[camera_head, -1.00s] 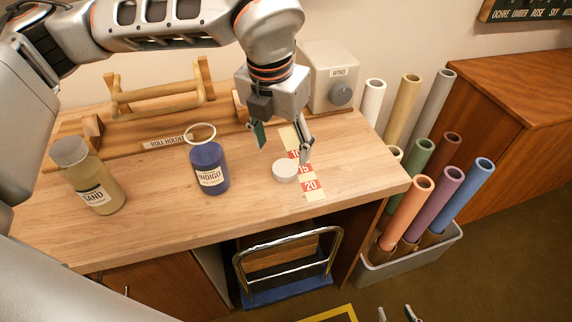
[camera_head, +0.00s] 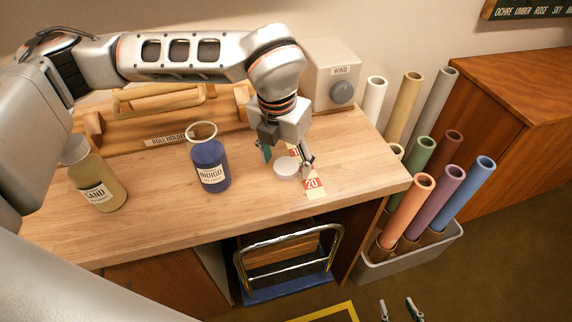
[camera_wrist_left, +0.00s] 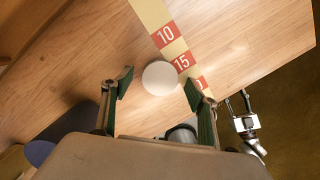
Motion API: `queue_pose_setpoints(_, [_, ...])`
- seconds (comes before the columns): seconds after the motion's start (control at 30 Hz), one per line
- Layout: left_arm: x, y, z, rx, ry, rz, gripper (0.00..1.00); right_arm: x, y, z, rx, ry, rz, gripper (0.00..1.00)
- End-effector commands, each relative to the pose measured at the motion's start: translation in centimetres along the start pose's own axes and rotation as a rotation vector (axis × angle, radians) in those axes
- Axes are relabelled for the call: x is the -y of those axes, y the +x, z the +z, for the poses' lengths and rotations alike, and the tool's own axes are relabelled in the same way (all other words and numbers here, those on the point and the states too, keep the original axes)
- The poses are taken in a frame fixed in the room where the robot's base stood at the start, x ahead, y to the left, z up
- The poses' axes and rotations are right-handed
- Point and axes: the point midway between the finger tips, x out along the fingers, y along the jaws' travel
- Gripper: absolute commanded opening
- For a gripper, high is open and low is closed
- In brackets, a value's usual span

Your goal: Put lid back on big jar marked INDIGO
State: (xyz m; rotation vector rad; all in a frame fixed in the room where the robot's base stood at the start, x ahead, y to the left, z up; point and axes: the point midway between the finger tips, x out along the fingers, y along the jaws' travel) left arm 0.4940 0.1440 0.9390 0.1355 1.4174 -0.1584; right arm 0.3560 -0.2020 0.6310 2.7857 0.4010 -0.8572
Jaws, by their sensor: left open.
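The INDIGO jar (camera_head: 210,172) is a blue jar with a pale rim, standing open on the wooden table. A round white lid (camera_head: 286,167) lies flat on the table to its right, beside a red and cream number strip (camera_head: 313,184). My left gripper (camera_head: 286,164) is open above the lid, fingers pointing down on either side of it. In the left wrist view the lid (camera_wrist_left: 160,78) shows between and a little beyond the two fingertips, apart from both. My right gripper (camera_head: 400,312) shows only as fingertips at the bottom edge, apart from each other.
A SAND jar (camera_head: 97,181) with a grey lid stands at the left. A roll holder (camera_head: 160,100) and a WIND box (camera_head: 334,75) stand at the back. A bin of coloured rolls (camera_head: 410,255) stands right of the table. The tabletop between jar and lid is clear.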

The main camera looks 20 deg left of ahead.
Motion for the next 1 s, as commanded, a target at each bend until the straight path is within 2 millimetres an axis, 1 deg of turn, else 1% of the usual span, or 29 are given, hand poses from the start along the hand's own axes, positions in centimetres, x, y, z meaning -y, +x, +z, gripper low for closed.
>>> queue_pose_setpoints(0.1, [0.0,0.57,-0.02,0.0,0.0,0.001,0.59,0.02,0.01,0.14,0.003,0.0,0.0,0.4])
queue_pose_setpoints(0.4, [0.0,0.55,-0.01,0.0,0.0,0.0,0.59,0.02,0.02,0.19,0.003,0.0,0.0,0.4])
queue_pose_setpoints(0.43, [-0.01,0.55,-0.01,0.0,0.0,0.0,0.56,0.02,0.01,0.18,0.003,0.0,0.0,0.4])
queue_pose_setpoints(0.53, [0.0,0.54,-0.01,0.0,0.0,0.0,0.3,0.01,0.01,0.15,0.003,0.0,0.0,0.4])
queue_pose_setpoints(0.57, [-0.01,0.54,-0.01,0.0,0.0,0.0,0.28,0.0,0.01,0.13,0.002,0.0,0.0,0.4])
queue_pose_setpoints(0.87, [-0.01,0.54,-0.01,0.0,0.0,0.0,0.28,-0.04,-0.04,-0.2,-0.003,0.0,0.001,0.4])
queue_pose_setpoints(1.0, [-0.01,0.2,0.08,0.001,0.0,0.0,0.28,-0.04,-0.05,-0.2,-0.003,0.0,0.001,0.4])
